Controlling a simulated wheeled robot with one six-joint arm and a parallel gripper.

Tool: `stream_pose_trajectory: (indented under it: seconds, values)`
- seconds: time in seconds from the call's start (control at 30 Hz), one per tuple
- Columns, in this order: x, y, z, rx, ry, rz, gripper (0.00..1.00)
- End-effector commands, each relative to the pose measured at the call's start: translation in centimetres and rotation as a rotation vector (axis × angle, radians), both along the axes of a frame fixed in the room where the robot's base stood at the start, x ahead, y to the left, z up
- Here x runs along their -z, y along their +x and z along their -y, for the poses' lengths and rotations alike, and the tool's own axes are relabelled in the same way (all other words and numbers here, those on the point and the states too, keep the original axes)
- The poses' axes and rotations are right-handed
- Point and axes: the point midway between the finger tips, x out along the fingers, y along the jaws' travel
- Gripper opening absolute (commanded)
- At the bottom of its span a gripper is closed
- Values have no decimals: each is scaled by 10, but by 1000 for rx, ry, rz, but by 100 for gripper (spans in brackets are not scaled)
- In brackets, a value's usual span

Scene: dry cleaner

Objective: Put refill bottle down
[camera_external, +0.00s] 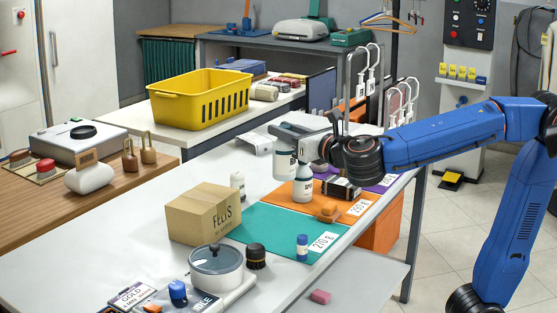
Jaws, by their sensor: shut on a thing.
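My gripper (288,132) reaches in from the right, above the white table. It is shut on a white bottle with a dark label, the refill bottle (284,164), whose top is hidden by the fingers. The bottle hangs roughly upright; I cannot tell for sure whether its base is clear of the surface. A second white bottle with a grey top (303,188) stands on the orange mat (282,200), just in front and to the right of the held one.
A teal mat (270,228) lies nearer, with a small blue-capped bottle (302,247). A cardboard box (204,214), a small white bottle (238,185) and a lidded pot (215,270) stand to the left. A dark object (341,188) sits right of the bottles. The table's left middle is clear.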

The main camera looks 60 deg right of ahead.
Motion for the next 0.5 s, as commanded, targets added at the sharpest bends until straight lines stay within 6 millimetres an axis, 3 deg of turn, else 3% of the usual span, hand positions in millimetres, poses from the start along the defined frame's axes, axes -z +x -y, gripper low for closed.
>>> stream_pose_trajectory:
  seconds: [0.27, 0.5]
  values:
    - [-1, 24, 38, 28, 2, 15, 0]
    - [-4, 48, 84, 56, 2, 29, 0]
